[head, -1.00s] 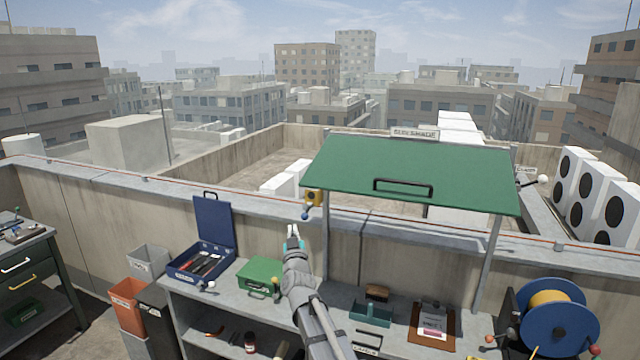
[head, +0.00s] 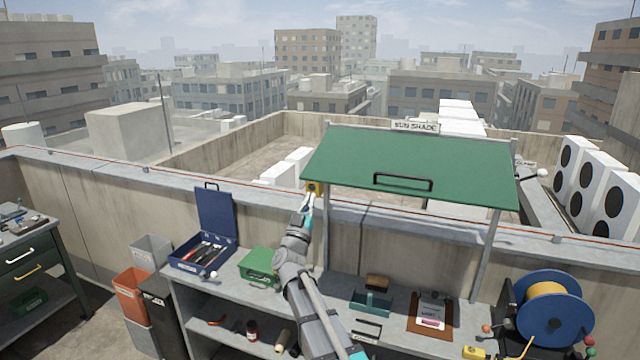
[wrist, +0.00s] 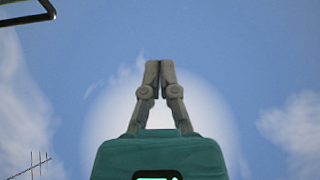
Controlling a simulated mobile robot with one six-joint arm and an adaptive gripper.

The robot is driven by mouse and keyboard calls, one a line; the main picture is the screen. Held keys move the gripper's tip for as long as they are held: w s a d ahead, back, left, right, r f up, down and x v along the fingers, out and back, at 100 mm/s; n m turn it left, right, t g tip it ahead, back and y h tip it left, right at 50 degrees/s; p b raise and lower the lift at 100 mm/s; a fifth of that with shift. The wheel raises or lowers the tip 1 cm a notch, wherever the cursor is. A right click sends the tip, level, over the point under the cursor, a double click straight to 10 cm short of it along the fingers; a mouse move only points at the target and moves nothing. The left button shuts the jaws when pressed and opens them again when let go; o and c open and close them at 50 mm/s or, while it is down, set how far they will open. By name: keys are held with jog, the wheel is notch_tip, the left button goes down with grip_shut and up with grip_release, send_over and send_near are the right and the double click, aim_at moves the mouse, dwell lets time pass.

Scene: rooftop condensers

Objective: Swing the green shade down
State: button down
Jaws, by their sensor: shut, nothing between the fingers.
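The green shade (head: 430,160) is a flat panel on two grey posts above the right part of the bench, raised and tilted a little toward me. Its black handle (head: 403,182) is near the front edge. A sign reading SUN SHADE (head: 415,127) stands behind its back edge. In the wrist view my gripper (wrist: 160,64) is against the sky, and a dark bar that looks like the handle (wrist: 48,8) shows at the top left.
The left post (head: 326,235) stands close right of my arm. An open blue toolbox (head: 202,254), a green box (head: 260,264) and a cable reel (head: 548,310) are on or beside the bench (head: 235,288).

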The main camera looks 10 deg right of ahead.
aim_at(321, 181)
jog(key=shift+r, duration=0.1)
jog(key=shift+p+x, duration=3.15)
jog(key=shift+x, duration=2)
jog(key=shift+w+d+f+b, duration=0.1)
jog(key=shift+w+f+b, duration=0.1)
jog(key=shift+f+b, duration=0.85)
jog(key=shift+w+d+f+b, duration=0.15)
jog(key=shift+w+f+b, duration=0.05)
jog(key=shift+f+b, duration=0.85)
jog(key=shift+f, duration=0.1)
